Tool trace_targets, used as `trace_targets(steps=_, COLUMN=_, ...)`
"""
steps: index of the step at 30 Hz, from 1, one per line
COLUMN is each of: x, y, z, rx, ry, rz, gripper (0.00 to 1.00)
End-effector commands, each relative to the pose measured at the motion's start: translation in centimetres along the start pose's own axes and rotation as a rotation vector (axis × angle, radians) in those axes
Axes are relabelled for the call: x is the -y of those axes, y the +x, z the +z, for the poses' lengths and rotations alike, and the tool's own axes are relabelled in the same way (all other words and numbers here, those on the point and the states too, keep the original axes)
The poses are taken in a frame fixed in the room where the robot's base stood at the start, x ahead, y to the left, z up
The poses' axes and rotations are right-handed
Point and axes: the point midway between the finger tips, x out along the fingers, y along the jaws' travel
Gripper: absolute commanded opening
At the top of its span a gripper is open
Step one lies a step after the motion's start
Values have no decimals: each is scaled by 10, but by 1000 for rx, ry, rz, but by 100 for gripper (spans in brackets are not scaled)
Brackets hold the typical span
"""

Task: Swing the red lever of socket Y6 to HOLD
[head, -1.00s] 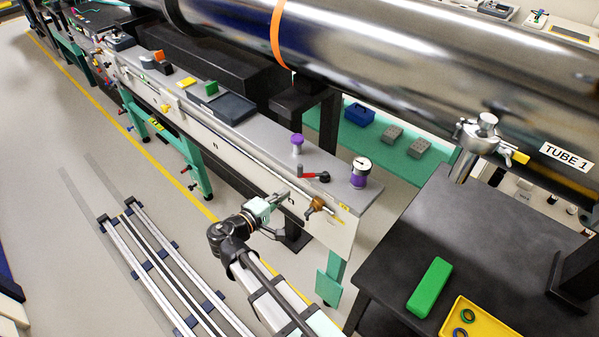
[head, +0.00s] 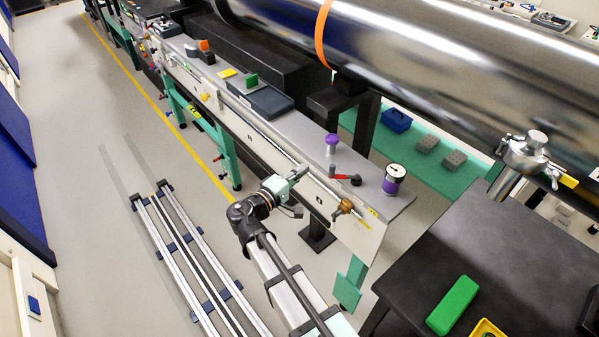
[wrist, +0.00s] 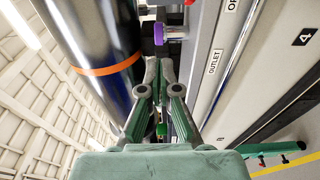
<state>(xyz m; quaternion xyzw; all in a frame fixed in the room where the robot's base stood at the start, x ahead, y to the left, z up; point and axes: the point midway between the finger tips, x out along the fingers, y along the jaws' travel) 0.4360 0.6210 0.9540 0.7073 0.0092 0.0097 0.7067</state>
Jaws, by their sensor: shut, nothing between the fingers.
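A red lever (head: 343,177) with a black round knob lies on the near end of the long grey bench in the head view, between a purple-topped knob and a purple-and-white cylinder. I cannot read a Y6 or HOLD mark, so I cannot tell which socket it belongs to. My gripper (head: 300,173) is at the bench's front edge, left of the lever and apart from it. In the wrist view my gripper (wrist: 159,72) has its fingers together with nothing between them. The purple knob (wrist: 173,33) shows just beyond the fingertips there; a small red part (wrist: 189,2) is at the top edge.
The purple-topped knob (head: 331,142) and purple-and-white cylinder (head: 394,180) stand close to the lever. A brass fitting (head: 343,207) projects from the bench front. The large steel tube (head: 430,70) runs behind. A black table (head: 500,240) stands at right.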

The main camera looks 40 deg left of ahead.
Motion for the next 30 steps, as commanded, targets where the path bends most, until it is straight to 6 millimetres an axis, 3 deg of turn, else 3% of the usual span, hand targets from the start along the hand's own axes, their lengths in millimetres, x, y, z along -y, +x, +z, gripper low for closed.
trace_targets(steps=11, x=-3, y=74, z=-1, rx=2, ry=-2, rz=-1, gripper=0)
trace_targets(steps=13, x=-4, y=65, z=15, rx=0, ry=-3, rz=-1, gripper=0)
trace_targets(steps=18, x=-3, y=59, z=32, rx=0, ry=-2, rz=-1, gripper=0)
trace_targets(steps=30, x=0, y=57, z=38, rx=0, ry=-1, rz=-1, gripper=0)
